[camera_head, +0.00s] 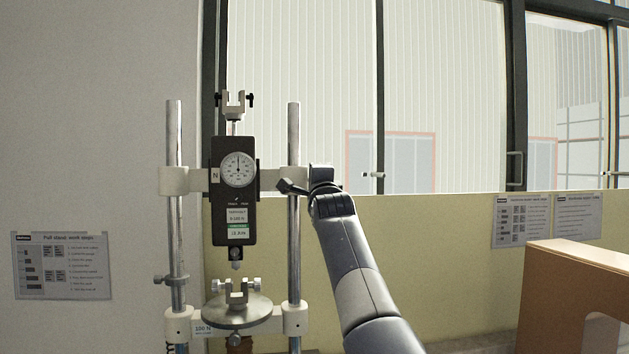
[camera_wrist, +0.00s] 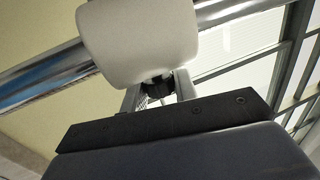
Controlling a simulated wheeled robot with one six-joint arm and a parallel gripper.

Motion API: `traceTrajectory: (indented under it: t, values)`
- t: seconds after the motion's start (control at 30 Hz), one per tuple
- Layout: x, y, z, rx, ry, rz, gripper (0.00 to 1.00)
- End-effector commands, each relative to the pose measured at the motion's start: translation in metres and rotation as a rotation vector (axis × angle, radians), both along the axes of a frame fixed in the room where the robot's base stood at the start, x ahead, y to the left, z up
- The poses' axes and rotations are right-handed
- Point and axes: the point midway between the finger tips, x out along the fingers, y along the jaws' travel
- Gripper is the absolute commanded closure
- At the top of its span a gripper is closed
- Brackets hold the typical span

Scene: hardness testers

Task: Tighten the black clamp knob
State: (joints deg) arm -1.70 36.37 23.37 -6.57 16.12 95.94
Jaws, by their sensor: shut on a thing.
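The black clamp knob (camera_wrist: 159,88) shows in the wrist view just below the white clamp block (camera_wrist: 140,40), between my gripper's fingers. My gripper (camera_wrist: 160,90) is shut on the knob, and its fingers are partly hidden by the dark bracket in front of them. In the head view my gripper (camera_head: 312,188) is at the right end of the tester's white crossbar, beside the right chrome column (camera_head: 294,230). The knob cannot be made out clearly there, as my gripper covers that spot. The black force gauge (camera_head: 234,190) with its round dial hangs upright between the two columns.
Below the gauge is a round metal plate (camera_head: 238,311) with a small fork-shaped fixture on it. The left column (camera_head: 174,140) carries a small collar. A brown wooden box (camera_head: 575,275) stands at the right. Space right of my arm, before the yellow wall (camera_head: 440,240), looks free.

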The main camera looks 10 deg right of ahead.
Motion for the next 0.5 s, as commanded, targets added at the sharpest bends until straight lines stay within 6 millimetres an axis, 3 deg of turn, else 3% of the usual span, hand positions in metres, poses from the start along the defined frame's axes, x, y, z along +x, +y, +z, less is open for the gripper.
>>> traceTrajectory:
  t: [0.5]
  values:
    - [0.0012, -0.0001, -0.0010, 0.000, 0.186, 0.001, 0.95]
